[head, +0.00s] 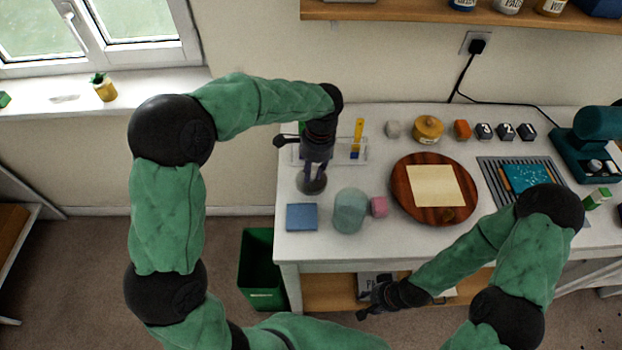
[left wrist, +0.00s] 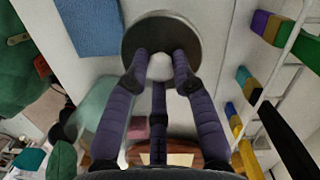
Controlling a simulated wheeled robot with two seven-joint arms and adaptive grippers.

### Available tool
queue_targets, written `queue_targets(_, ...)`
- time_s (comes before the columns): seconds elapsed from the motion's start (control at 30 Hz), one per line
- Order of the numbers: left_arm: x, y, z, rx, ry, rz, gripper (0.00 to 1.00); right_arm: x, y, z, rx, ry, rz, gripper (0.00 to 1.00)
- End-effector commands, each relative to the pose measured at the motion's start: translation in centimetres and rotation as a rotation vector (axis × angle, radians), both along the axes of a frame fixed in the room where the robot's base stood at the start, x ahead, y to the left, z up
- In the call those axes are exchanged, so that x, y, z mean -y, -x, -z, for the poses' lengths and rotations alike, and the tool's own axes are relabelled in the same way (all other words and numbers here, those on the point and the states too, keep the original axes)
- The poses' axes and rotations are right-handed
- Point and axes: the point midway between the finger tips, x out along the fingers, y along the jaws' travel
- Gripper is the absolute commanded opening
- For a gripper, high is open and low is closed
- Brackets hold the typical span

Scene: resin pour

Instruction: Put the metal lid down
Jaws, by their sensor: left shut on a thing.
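The metal lid (head: 312,187) is a dark grey disc over the left part of the white table, behind the blue cloth. My left gripper (head: 313,174) points down and is shut on the lid's pale knob. In the left wrist view, three purple fingers close around the knob, and the lid (left wrist: 136,38) lies flat beyond them. I cannot tell whether the lid touches the table. My right gripper (head: 366,306) hangs low in front of the table, away from the lid; its fingers are too small to read.
A blue cloth (head: 302,217), a translucent green jar (head: 350,212) and a pink block (head: 379,207) are near the front edge. A clear rack (head: 359,155) stands behind the lid. A round wooden board (head: 401,190) with a pale sheet is to the right.

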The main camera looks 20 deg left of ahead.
Motion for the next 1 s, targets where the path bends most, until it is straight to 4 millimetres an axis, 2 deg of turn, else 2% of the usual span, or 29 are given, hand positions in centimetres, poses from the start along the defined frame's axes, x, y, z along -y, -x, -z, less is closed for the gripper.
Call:
queue_targets(0.27,-0.5,-1.1,1.5,-0.001,0.001,0.0,0.0,0.0,0.0,0.5,0.0,0.0,0.0,0.4)
queue_targets(0.53,-0.7,-1.4,5.0,-0.002,0.0,0.0,0.0,0.0,0.0,2.2,0.0,0.0,0.0,0.4)
queue_targets(0.93,-0.7,-1.5,5.3,0.001,0.001,0.0,0.0,0.0,0.0,2.2,0.0,0.0,0.0,0.4)
queue_targets(0.97,-0.7,-1.5,5.2,0.001,0.001,0.0,0.31,0.0,0.0,2.1,0.0,0.0,0.0,0.4)
queue_targets(1.0,-0.7,-1.5,5.2,0.001,0.001,0.0,0.43,0.0,0.0,2.1,0.0,0.0,0.0,0.4)
